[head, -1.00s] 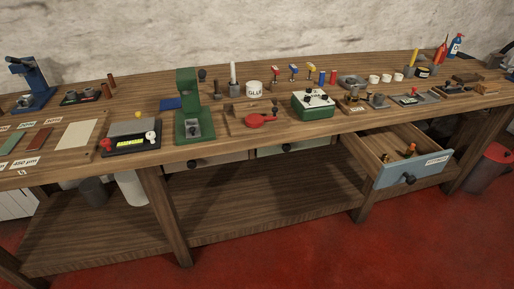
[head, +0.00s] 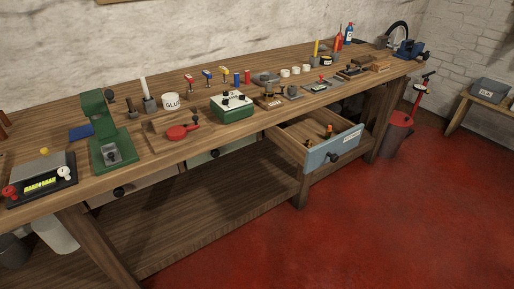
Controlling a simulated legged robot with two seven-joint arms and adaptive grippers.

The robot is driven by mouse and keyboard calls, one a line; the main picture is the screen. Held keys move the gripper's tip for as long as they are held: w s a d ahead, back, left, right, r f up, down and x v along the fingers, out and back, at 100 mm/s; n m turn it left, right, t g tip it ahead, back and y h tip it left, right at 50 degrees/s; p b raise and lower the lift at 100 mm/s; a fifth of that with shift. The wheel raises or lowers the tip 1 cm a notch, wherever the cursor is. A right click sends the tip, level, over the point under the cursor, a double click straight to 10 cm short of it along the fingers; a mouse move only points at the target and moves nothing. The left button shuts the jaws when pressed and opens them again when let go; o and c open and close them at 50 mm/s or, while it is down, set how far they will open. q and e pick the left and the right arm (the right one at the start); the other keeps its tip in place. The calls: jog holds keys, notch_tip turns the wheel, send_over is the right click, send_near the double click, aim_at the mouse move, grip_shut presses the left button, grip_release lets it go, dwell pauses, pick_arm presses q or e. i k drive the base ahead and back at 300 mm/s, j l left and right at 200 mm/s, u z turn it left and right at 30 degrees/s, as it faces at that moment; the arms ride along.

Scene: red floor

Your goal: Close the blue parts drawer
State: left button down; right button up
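The blue parts drawer (head: 333,151) is pulled out from under the workbench, right of the middle in the head view. Its front is pale blue with a dark round knob (head: 333,157) and a white label (head: 351,137). Its wooden inside is exposed, and small orange and dark items (head: 329,131) stand in it. Neither of my grippers shows in the head view.
The long wooden workbench (head: 215,142) carries a green press (head: 104,130), a green box (head: 232,105) and several small tools. Two other drawers under it look shut. The red floor (head: 350,225) in front is clear.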

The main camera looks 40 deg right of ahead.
aim_at(302, 125)
jog(key=i+l, duration=0.15)
jog(key=l, duration=0.2)
jog(key=i+l+z, duration=0.1)
jog(key=l, duration=0.3)
jog(key=i+l, duration=0.25)
jog(key=l+z, duration=0.05)
jog(key=l, duration=0.05)
